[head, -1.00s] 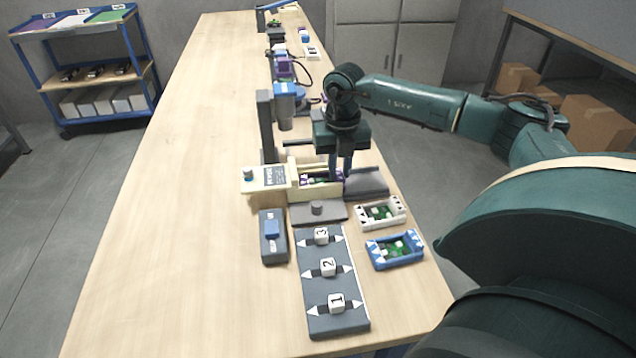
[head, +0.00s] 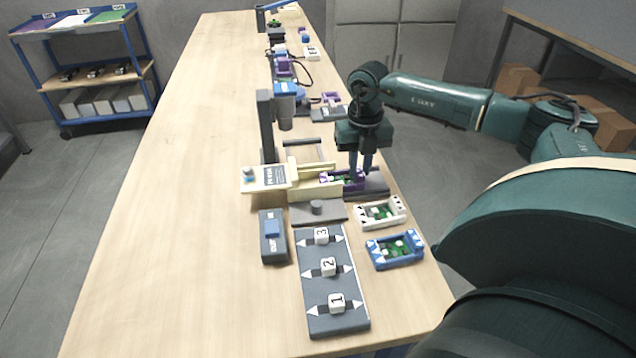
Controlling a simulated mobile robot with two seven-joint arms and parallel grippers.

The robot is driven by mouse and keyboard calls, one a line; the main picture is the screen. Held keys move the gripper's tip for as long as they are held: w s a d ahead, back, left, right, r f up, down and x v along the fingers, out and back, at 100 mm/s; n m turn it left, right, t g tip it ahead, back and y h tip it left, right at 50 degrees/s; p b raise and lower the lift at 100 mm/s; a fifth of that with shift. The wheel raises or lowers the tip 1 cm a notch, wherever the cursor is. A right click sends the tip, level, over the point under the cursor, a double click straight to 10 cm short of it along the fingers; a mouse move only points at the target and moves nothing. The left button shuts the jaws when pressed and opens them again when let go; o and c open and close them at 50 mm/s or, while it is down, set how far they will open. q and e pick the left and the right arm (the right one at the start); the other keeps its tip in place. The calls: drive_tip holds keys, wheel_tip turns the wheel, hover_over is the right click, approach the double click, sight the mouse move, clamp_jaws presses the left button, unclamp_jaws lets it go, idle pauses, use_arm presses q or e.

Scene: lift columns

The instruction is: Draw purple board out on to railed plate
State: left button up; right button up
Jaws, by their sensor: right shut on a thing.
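The purple board (head: 327,180), with green and white parts on it, sits partly in the cream fixture (head: 302,193) and partly past its right side. Its right end reaches over the dark grey railed plate (head: 378,184) beside the fixture. My right gripper (head: 361,172) points down and is shut on the right end of the purple board. The fingers hide part of that end. My left gripper is not in view.
A white board (head: 364,219) and a blue board (head: 374,262) lie right of a grey panel with sliders 1, 2 and 3 (head: 312,283). A grey post with a blue-topped cylinder (head: 285,105) stands behind the fixture. The table's left side is clear.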

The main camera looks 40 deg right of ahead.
drive_tip(key=shift+s+d, duration=0.5)
drive_tip(key=shift+d, duration=0.4)
drive_tip(key=shift+s+d, duration=0.5)
drive_tip(key=shift+d, duration=0.4)
drive_tip(key=o, duration=0.7)
drive_tip(key=shift+o, duration=0.2)
wheel_tip(320, 180, up, 6)
drive_tip(key=p, duration=0.4)
drive_tip(key=shift+p, duration=0.35)
